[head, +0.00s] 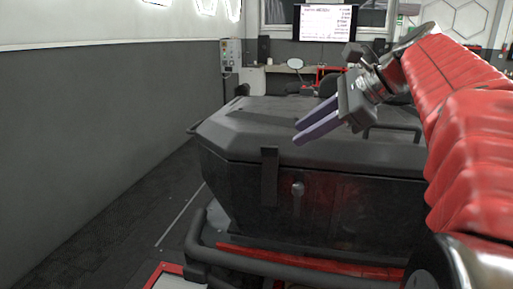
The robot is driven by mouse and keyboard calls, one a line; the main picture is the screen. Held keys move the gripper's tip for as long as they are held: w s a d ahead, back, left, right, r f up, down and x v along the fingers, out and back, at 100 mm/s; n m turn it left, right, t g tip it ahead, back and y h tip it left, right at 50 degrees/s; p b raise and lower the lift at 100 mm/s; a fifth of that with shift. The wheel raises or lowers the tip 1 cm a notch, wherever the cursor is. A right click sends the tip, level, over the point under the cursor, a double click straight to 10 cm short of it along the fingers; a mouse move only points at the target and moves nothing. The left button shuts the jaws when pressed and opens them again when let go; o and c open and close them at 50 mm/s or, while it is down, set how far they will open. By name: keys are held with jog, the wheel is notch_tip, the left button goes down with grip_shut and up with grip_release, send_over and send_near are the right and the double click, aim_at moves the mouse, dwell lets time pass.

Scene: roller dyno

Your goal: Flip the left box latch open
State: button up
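A large black box (345,205) with a bevelled lid (240,130) sits ahead of me, its lid down. The left box latch (269,176) is a dark vertical strap on the front face, hanging down from the lid's edge. A round lock (298,188) sits just right of it. My gripper (298,134) has two purple fingers pointing left and down. They are parted with nothing between them. In the picture the fingertips appear above and right of the latch, over the lid, apart from the latch. Any right latch is not visible; my red arm covers the box's right end.
A dark tubular bar (270,262) and a red strip (310,262) run below the box front. A handle (392,130) stands on the lid behind my gripper. A grey wall (90,130) is at left, with open dark floor (110,230) beside it.

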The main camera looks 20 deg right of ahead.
aim_at(277, 147)
jog(key=x, duration=0.9)
jog(key=shift+w+a+f, duration=0.1)
jog(key=shift+w+f, duration=0.05)
jog(key=shift+f, duration=0.05)
grip_shut()
jog(key=shift+a, duration=0.1)
dwell(1.1)
